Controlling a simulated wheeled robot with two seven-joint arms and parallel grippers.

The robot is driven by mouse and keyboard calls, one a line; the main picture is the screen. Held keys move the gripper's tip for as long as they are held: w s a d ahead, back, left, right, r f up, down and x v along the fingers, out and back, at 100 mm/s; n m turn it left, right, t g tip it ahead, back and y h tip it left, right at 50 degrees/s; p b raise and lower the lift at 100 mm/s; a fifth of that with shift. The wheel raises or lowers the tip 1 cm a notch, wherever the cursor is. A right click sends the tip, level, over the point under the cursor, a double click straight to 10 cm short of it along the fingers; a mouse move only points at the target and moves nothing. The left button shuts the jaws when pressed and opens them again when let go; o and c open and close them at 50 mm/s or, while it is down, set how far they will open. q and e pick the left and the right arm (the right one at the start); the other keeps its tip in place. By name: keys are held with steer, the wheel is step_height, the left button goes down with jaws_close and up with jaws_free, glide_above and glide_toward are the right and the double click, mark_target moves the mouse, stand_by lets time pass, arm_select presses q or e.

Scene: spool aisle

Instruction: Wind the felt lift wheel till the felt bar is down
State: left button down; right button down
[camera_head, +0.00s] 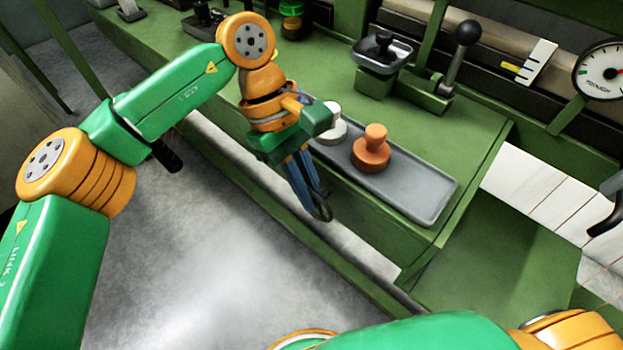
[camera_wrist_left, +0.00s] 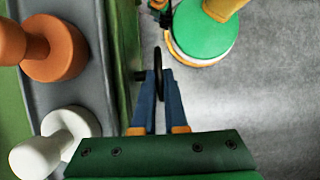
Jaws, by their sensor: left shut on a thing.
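The felt lift wheel appears as a dark, thin wheel on the front side of the green bench, seen nearly edge-on in the left wrist view (camera_wrist_left: 158,62). Only a small dark part of it shows in the head view. My left gripper (camera_head: 322,208) is at the wheel, its blue fingers shut on the rim; the fingers also show in the left wrist view (camera_wrist_left: 158,100). I cannot make out the felt bar in either view. My right gripper is out of view; only part of that arm shows at the bottom of the head view.
A grey tray (camera_head: 432,203) on the green bench (camera_head: 480,135) holds an orange knobbed piece (camera_head: 372,150) and a white one (camera_head: 331,127), close to my left wrist. Behind stand a black-knobbed lever (camera_head: 457,65) and a dial (camera_head: 603,70). The grey floor is clear in front.

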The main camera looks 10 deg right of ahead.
arm_select(q)
steer(key=shift+w+a+g+h+p, duration=0.15)
steer(key=shift+g+h+p, duration=0.25)
steer(key=shift+g+h, duration=0.3)
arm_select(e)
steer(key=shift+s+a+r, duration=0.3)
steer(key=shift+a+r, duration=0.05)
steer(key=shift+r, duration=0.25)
arm_select(q)
steer(key=c, duration=1.2)
jaws_free()
steer(key=shift+f, duration=0.1)
steer(key=shift+c, duration=0.2)
